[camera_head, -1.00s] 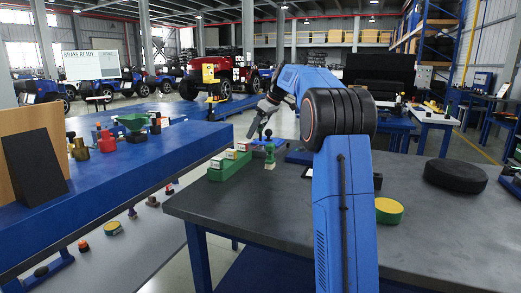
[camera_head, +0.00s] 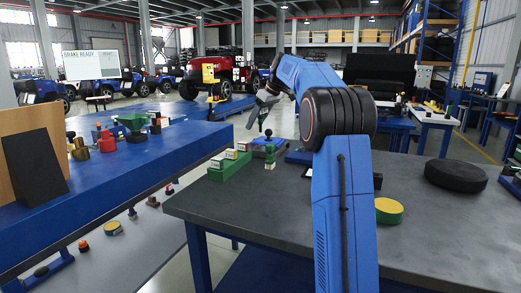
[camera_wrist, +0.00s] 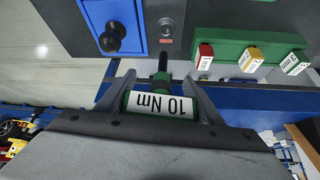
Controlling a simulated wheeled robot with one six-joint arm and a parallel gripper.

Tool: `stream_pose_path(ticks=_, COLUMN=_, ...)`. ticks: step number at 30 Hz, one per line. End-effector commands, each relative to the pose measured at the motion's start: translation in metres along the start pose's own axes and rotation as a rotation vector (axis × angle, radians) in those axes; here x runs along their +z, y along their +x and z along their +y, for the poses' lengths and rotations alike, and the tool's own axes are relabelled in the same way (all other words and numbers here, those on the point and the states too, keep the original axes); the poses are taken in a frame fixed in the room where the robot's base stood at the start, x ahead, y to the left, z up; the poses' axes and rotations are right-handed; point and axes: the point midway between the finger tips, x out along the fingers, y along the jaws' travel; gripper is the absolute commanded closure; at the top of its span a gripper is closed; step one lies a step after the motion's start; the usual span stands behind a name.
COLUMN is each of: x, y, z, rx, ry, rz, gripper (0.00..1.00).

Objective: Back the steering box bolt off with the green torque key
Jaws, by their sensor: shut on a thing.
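The green torque key (camera_wrist: 160,103), with a white label reading 10 Nm, sits between the two fingers of my gripper (camera_wrist: 155,98) in the wrist view. My gripper is shut on it, and the key's dark shaft sticks out beyond the fingers. In the head view my gripper (camera_head: 259,115) hangs above the far left part of the grey bench, near the green rack (camera_head: 230,165). The key is too small there to make out clearly.
The rack also shows in the wrist view (camera_wrist: 228,58), with red, yellow and green labelled blocks. A black knob (camera_wrist: 112,37) stands on a blue plate (camera_wrist: 88,12). A black disc (camera_head: 455,176) and a yellow-green puck (camera_head: 389,211) lie on the bench (camera_head: 300,225). A long blue bench (camera_head: 120,180) stands left.

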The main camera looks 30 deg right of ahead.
Motion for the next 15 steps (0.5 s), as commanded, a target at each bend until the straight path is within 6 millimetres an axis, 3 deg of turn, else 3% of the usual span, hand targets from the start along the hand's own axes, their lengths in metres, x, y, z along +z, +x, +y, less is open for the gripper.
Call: stream_pose_path(ticks=15, x=0.0012, y=-0.0013, z=0.0074, rx=0.212, ry=0.367, rz=0.0, gripper=0.93)
